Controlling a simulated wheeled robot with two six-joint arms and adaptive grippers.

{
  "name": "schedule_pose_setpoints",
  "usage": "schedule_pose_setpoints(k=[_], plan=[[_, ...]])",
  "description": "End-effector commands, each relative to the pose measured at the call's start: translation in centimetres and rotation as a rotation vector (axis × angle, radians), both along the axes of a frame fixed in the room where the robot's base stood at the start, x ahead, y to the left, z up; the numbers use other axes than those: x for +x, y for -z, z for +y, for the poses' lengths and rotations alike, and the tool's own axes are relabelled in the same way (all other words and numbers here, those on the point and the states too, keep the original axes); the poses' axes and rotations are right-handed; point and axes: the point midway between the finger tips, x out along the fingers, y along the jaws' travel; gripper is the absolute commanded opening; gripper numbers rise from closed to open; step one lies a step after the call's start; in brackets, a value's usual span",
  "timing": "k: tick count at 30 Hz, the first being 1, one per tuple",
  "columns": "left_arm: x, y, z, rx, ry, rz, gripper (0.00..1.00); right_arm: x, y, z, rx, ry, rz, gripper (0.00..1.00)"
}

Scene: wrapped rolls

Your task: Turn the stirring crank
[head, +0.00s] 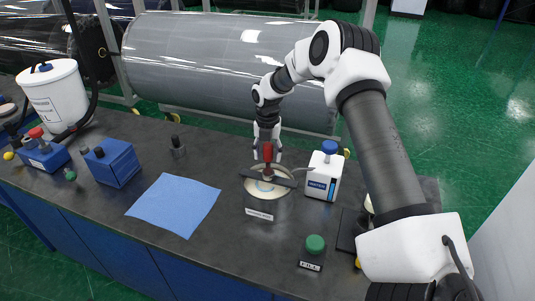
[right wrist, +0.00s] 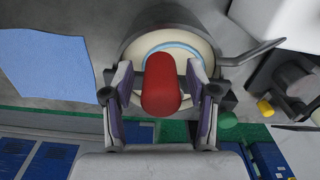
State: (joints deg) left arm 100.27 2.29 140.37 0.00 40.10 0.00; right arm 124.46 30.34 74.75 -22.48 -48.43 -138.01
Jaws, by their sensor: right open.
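The stirring pot (head: 259,209) stands on the dark bench, with a pale top and a dark crank bar (head: 281,181) lying across it. A red crank handle (head: 268,152) stands up from the bar. My right gripper (head: 267,147) is above the pot, pointing down at the handle. In the right wrist view the red handle (right wrist: 162,88) lies between the two open fingers of the right gripper (right wrist: 160,82), with a gap visible on each side. The pot (right wrist: 200,48) shows behind it. My left gripper is not in view.
A white bottle with a blue cap (head: 323,174) stands close right of the pot. A blue cloth (head: 174,204) lies to the left. A green knob (head: 315,243) is at the front right. Blue boxes (head: 112,163) and a white bucket (head: 58,95) are farther left.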

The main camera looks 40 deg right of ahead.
Motion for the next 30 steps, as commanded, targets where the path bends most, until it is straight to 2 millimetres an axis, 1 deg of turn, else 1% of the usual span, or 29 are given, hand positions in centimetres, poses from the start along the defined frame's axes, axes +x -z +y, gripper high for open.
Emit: schedule_pose_setpoints(k=[2, 5, 12, 16, 18, 20, 30], plan=[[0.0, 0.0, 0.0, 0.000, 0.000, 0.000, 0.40, 0.1, -0.7, 0.0, 0.000, 0.000, -0.003, 0.58], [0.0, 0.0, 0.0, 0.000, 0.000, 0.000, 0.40, 0.2, -2.4, 0.0, -0.001, -0.001, -0.005, 0.58], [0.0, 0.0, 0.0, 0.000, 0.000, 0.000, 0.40, 0.2, -8.5, 0.1, -0.001, -0.001, -0.003, 0.58], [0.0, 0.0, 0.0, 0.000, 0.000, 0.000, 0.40, 0.2, -10.8, 0.1, -0.001, -0.001, -0.001, 0.58], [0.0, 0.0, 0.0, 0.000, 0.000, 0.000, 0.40, 0.2, -11.5, 0.1, -0.001, -0.001, 0.001, 0.58], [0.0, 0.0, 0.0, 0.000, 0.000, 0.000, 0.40, 0.1, -11.8, 0.1, 0.000, -0.001, 0.002, 0.58], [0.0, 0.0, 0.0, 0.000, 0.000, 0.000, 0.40, 0.1, -11.8, 0.1, 0.000, -0.001, 0.002, 0.58]])
